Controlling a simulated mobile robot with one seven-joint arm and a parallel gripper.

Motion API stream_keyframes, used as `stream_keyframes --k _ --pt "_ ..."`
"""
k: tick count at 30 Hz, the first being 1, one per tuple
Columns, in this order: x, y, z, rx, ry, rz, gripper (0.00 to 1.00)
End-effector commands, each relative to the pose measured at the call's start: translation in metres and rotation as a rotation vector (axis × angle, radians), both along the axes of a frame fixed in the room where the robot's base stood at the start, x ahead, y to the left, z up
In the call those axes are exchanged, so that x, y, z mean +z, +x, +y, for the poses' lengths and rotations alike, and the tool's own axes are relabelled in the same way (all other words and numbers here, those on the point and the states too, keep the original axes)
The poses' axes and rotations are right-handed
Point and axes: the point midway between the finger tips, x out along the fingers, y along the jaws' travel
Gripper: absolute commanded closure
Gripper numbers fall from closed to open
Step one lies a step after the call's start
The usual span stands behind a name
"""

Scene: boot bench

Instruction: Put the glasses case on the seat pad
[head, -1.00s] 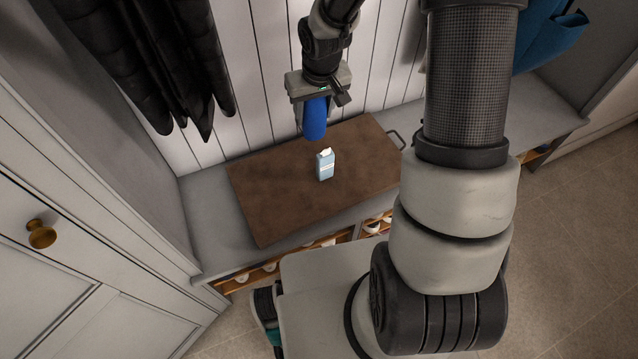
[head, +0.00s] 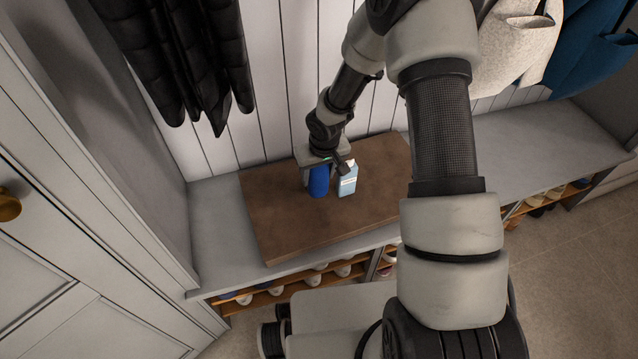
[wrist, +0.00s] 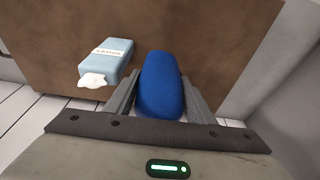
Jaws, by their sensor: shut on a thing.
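The blue glasses case (head: 319,181) is upright in my gripper (head: 322,168), which is shut on it. In the wrist view the case (wrist: 160,84) sits between the two fingers of my gripper (wrist: 162,100). The brown seat pad (head: 285,215) lies on the bench, and it fills much of the wrist view (wrist: 215,40). The case is over the pad's middle, low down; I cannot tell whether its lower end touches the pad.
Dark clothing (head: 195,60) hangs at the back left. The pad's front left part is clear.

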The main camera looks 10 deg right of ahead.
Motion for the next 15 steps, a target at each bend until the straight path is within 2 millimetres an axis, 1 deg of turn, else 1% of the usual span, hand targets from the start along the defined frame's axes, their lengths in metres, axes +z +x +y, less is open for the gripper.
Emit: stream_keyframes --k 1,3,5,12,15 --pt "-0.01 -0.001 0.0 0.001 -0.001 0.003 0.75" --pt "-0.022 -0.001 0.0 0.0 -0.001 0.002 0.75" --pt "-0.028 0.0 0.001 0.002 0.0 0.001 0.75" --pt "-0.028 0.0 0.0 0.0 0.0 0.001 0.75" --pt "-0.031 0.0 0.0 0.0 0.0 0.001 0.75"
